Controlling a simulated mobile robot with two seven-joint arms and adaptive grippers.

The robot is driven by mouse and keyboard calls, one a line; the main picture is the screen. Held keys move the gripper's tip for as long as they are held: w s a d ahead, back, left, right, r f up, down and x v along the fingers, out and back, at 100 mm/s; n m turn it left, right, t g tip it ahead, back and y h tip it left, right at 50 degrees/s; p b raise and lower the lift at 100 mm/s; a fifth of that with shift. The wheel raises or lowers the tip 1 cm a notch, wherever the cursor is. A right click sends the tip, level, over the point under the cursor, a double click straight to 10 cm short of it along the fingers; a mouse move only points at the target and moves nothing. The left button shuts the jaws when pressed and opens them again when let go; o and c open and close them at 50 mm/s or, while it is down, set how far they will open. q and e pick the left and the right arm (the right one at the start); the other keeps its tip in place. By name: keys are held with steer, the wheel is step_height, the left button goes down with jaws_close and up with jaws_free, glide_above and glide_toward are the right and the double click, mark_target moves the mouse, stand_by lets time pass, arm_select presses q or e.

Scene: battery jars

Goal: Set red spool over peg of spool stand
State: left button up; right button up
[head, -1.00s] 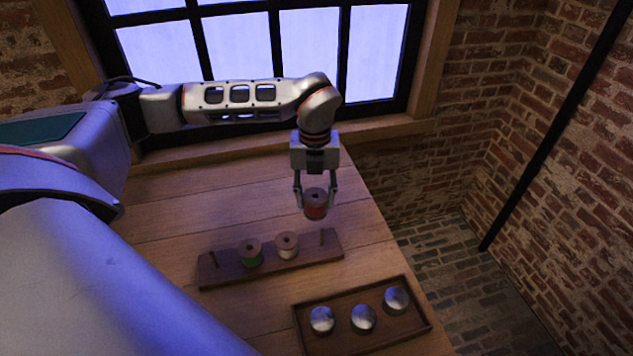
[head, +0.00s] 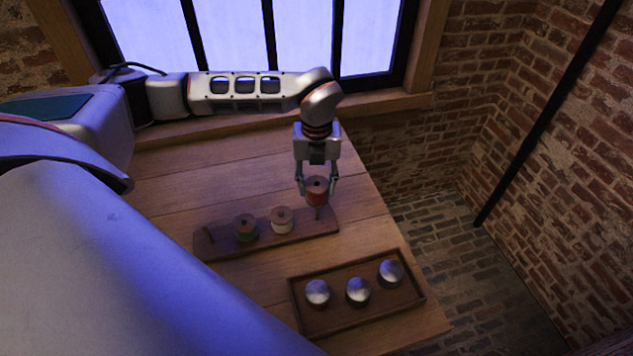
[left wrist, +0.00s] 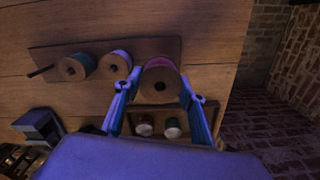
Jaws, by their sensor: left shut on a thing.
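My left gripper (head: 318,190) is shut on the red spool (head: 317,193) and holds it upright above the right end of the dark wooden spool stand (head: 268,245). The right peg (head: 317,213) shows just below the spool; I cannot tell whether its tip is inside the hole. A green spool (head: 246,229) and a white spool (head: 281,221) sit on the stand, left of it. The left peg (head: 208,235) is bare. In the left wrist view the red spool (left wrist: 160,90) is between the fingers, and the right peg is hidden. My right gripper is not in view.
A wooden tray (head: 330,323) with three metal-lidded jars (head: 358,291) lies in front of the stand. The table's right edge is close by, with the brick floor below. The window is behind the arm. The tabletop (head: 215,180) behind the stand is clear.

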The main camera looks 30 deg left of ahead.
arm_select(q)
steer(key=shift+f, duration=0.45)
steer(key=shift+f+b, duration=1.3)
steer(key=shift+f, duration=0.5)
steer(key=shift+f+b, duration=0.3)
steer(key=shift+f, duration=0.4)
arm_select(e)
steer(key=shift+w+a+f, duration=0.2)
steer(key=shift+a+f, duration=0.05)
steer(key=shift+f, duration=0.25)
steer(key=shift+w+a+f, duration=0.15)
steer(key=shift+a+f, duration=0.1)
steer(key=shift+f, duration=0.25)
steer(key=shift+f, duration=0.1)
arm_select(q)
steer(key=o, duration=1.3)
steer(key=shift+c, duration=0.2)
